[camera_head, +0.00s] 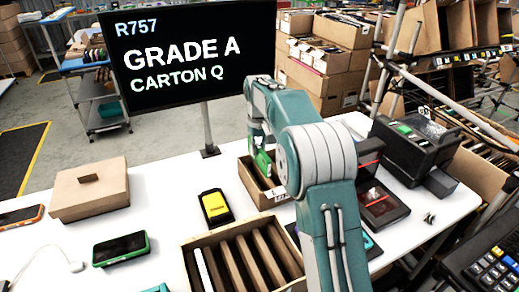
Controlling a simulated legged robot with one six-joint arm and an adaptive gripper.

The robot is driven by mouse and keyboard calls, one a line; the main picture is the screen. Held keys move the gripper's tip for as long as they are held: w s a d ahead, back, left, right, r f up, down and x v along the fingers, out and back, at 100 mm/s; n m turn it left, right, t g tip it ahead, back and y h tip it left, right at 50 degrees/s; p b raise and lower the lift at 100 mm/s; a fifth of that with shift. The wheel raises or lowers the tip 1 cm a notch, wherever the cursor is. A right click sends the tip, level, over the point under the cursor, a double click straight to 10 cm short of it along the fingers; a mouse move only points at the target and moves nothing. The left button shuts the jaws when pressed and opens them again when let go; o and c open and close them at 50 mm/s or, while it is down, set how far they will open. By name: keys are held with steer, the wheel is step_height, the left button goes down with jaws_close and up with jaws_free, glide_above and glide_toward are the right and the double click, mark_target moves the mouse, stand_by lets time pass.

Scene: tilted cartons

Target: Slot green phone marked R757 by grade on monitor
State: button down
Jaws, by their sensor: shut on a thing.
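The monitor (185,55) reads R757, GRADE A, CARTON Q. My gripper (258,148) points down at the back carton (246,182) and is partly hidden by my arm. It is shut on a green phone (264,163), which stands on edge at the carton's opening. My arm hides how deep the phone sits and most of the slots. The carton has a small white label whose letter I cannot read. The front carton (190,268) has several brown dividers and a pale upright item at its left. Another green-edged phone (121,248) lies flat on the white table.
Black machines (415,140) and dark trays (378,202) stand right of my arm. The table is clear between the brown box and the yellow device.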

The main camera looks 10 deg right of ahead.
steer(key=shift+f, duration=4.6)
steer(key=shift+f, duration=0.25)
steer(key=c, duration=0.5)
jaws_free()
steer(key=shift+c, duration=0.2)
step_height(320, 180, up, 12)
steer(key=shift+f, duration=0.1)
steer(key=shift+r, duration=3.5)
steer(key=shift+r, duration=0.1)
